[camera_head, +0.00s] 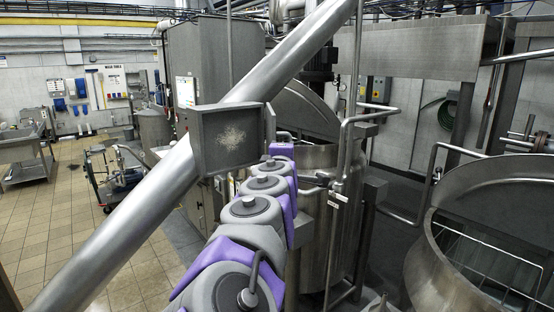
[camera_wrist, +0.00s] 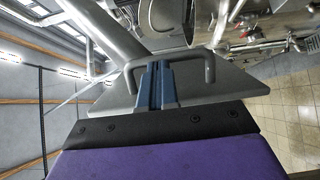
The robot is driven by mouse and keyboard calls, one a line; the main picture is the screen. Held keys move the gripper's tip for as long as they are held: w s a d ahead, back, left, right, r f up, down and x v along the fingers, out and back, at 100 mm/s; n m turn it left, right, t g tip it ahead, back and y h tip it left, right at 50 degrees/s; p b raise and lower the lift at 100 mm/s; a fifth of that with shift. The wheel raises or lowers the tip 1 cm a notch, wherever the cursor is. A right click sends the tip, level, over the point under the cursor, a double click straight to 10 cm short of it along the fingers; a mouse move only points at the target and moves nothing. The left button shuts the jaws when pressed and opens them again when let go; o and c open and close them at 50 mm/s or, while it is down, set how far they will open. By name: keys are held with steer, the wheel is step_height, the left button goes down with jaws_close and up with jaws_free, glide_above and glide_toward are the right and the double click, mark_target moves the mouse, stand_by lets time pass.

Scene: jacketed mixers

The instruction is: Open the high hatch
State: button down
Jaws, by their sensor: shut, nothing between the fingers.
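The high hatch (camera_head: 228,139) is a square grey metal box with a pale worn patch, set on a thick diagonal pipe. A bent bar handle (camera_head: 270,122) shows at its right edge. In the wrist view a flat grey panel (camera_wrist: 205,88) carries a bar handle (camera_wrist: 209,66). My gripper (camera_wrist: 157,68) has its blue fingers shut together, pointing at the handle and overlapping its middle in the picture. I cannot tell whether they touch it. In the head view my arm reaches up beside the hatch; the fingers are not distinguishable there.
The diagonal pipe (camera_head: 120,222) crosses the left half of the head view. A steel mixer (camera_head: 318,157) stands behind my arm, and another mixer (camera_head: 437,270) is at the lower right. Railings (camera_head: 342,165) rise between them. Open tiled floor (camera_head: 50,225) lies left.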

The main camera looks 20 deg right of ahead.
steer(key=w+d+n+y+p, duration=0.2)
steer(key=d+n+y+p, duration=0.3)
steer(key=d+y, duration=0.3)
steer(key=w+d+n+y+p, duration=0.3)
steer(key=d+n+y+p, duration=0.2)
steer(key=d, duration=0.5)
steer(key=shift+w+d+y+p, duration=0.35)
steer(key=shift+d+y+p, duration=0.05)
steer(key=shift+y+p, duration=1.05)
steer(key=shift+s, duration=0.1)
